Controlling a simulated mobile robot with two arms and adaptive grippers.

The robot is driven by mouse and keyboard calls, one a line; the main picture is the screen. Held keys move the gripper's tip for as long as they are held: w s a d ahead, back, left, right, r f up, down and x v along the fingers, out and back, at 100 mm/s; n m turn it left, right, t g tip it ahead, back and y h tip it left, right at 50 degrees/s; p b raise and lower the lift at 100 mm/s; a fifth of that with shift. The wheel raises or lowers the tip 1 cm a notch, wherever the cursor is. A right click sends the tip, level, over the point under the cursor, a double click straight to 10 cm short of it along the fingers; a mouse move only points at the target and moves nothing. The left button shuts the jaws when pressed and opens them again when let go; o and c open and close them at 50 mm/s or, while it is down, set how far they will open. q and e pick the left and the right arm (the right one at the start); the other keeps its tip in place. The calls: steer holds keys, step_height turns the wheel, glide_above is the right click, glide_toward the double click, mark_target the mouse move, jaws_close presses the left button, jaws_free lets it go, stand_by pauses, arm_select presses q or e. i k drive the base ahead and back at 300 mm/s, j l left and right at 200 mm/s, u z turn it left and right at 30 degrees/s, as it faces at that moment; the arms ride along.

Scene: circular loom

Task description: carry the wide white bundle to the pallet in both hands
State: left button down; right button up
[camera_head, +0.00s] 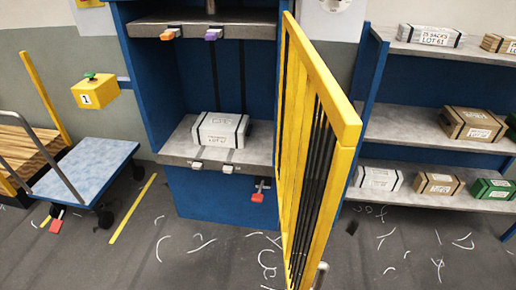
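A white bundle with dark straps (220,130) sits on the grey ledge (183,150) inside the blue machine bay. Two other white bundles are on the right rack: one on the top shelf (431,36) and one on the bottom shelf (378,178). The bundle in the bay looks wider than the one on the bottom shelf. A wooden slatted platform that may be the pallet (38,150) shows at the left edge, partly cut off and behind a cart. Neither of my grippers is in view.
A yellow barred door (310,130) stands open toward me between bay and rack. A blue-topped cart (90,165) stands at the left. Brown boxes (470,124) and a green box (491,188) are on the rack.

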mark_target(218, 130)
steer(key=i+j+z, duration=0.3)
steer(key=j+z, duration=0.25)
steer(key=i+j+z, duration=0.15)
steer(key=j+z, duration=0.15)
steer(key=j, duration=0.2)
steer(key=i+j, duration=0.15)
steer(key=j, duration=0.4)
steer(key=i+j+z, duration=0.1)
steer(key=j, duration=0.45)
steer(key=i+j, duration=0.15)
steer(key=j, duration=0.4)
steer(key=i+j+z, duration=0.1)
steer(key=j, duration=0.45)
steer(key=i+j, duration=0.1)
steer(key=j, duration=0.45)
